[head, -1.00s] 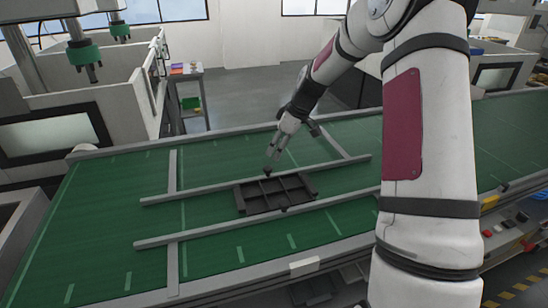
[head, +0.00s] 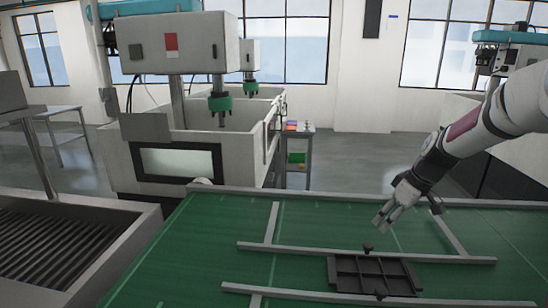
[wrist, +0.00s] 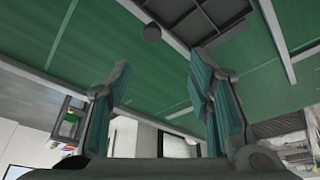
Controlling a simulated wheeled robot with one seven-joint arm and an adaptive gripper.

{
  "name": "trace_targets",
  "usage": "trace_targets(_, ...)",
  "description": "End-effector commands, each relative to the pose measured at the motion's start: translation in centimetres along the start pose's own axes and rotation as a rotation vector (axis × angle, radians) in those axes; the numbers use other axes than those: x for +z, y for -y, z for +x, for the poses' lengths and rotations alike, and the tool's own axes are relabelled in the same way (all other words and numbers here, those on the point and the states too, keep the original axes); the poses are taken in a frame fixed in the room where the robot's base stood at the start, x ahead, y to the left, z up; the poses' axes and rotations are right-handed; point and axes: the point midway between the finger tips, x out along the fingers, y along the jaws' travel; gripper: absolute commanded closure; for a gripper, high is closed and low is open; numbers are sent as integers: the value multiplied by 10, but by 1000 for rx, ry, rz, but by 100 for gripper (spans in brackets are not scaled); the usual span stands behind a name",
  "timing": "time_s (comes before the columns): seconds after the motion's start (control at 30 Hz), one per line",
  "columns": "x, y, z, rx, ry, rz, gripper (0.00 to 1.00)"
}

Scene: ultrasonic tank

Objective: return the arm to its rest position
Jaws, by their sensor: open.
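My gripper (head: 384,218) is at the right of the head view, above the green conveyor surface and behind the dark compartment tray. It is open and empty; in the wrist view its two fingers (wrist: 155,105) stand wide apart with nothing between them. The dark tray (head: 374,274) lies on the green belt between two grey rails, apart from my gripper. Part of it also shows at the top of the wrist view (wrist: 215,12). My arm (head: 470,135) reaches in from the right edge.
The green conveyor (head: 185,255) fills the foreground, with grey rails (head: 340,252) across it. A white tank machine (head: 185,150) with a green-collared spindle stands behind at the left. A roller bed (head: 50,250) is at front left. A small shelf (head: 297,150) holds coloured items.

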Motion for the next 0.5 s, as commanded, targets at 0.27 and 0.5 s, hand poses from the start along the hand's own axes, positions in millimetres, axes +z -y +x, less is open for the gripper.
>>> trace_targets(0.27,-17,80,-71,81,59,58,53)
trace_targets(0.5,-8,149,-126,156,68,147,53)
